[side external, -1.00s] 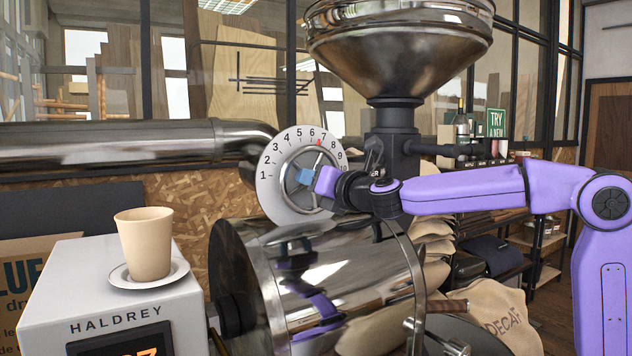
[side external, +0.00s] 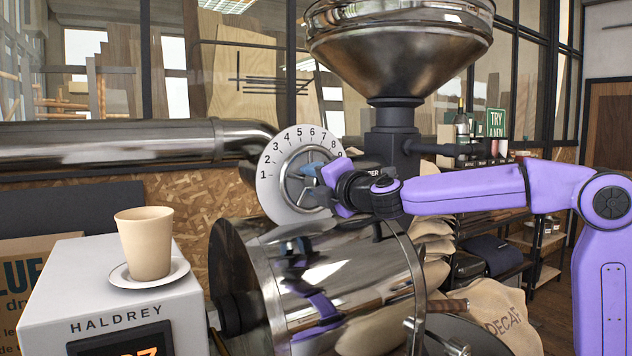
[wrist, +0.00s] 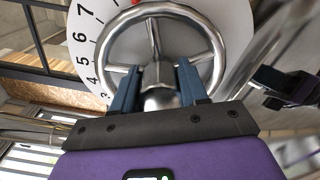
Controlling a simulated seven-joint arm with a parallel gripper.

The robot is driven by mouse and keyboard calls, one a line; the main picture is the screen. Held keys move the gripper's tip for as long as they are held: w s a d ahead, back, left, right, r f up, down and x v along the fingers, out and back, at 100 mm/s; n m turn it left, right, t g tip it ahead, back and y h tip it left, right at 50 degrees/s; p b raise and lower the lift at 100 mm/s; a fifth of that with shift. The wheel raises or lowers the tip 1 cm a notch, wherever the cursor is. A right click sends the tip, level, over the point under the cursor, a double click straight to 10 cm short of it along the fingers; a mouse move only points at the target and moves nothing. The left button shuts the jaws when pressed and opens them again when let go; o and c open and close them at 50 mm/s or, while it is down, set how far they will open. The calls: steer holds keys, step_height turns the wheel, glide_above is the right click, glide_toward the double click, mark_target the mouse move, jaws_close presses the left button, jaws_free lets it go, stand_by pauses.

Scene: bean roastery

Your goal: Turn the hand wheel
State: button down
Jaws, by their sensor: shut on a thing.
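The hand wheel (side external: 290,187) is a spoked metal ring mounted on a round white dial (side external: 270,203) with black numbers. In the wrist view the wheel (wrist: 104,47) fills the upper middle, with its metal hub (wrist: 158,77) between my two blue fingers. My gripper (wrist: 157,78) is shut on the hub, one finger on each side. In the side view my gripper (side external: 312,174) reaches in from the right and covers the wheel's right part. A red mark (wrist: 135,2) shows at the top edge of the wrist view, past the 7. It is hidden in the side view.
A polished drum (side external: 345,275) lies below the dial, and a metal hopper (side external: 400,50) stands above right. A thick pipe (side external: 110,145) runs in from the left. A beige cup (side external: 146,245) stands on a saucer on a white machine (side external: 60,295) at the front left.

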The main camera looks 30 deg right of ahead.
steer(key=shift+d+r+m, duration=0.35)
steer(key=shift+d+m, duration=0.05)
steer(key=shift+d, duration=0.05)
steer(key=c, duration=0.6)
jaws_free()
steer(key=shift+a+f, duration=0.2)
steer(key=shift+s, duration=0.1)
steer(key=s, duration=1.7)
steer(key=shift+s, duration=0.15)
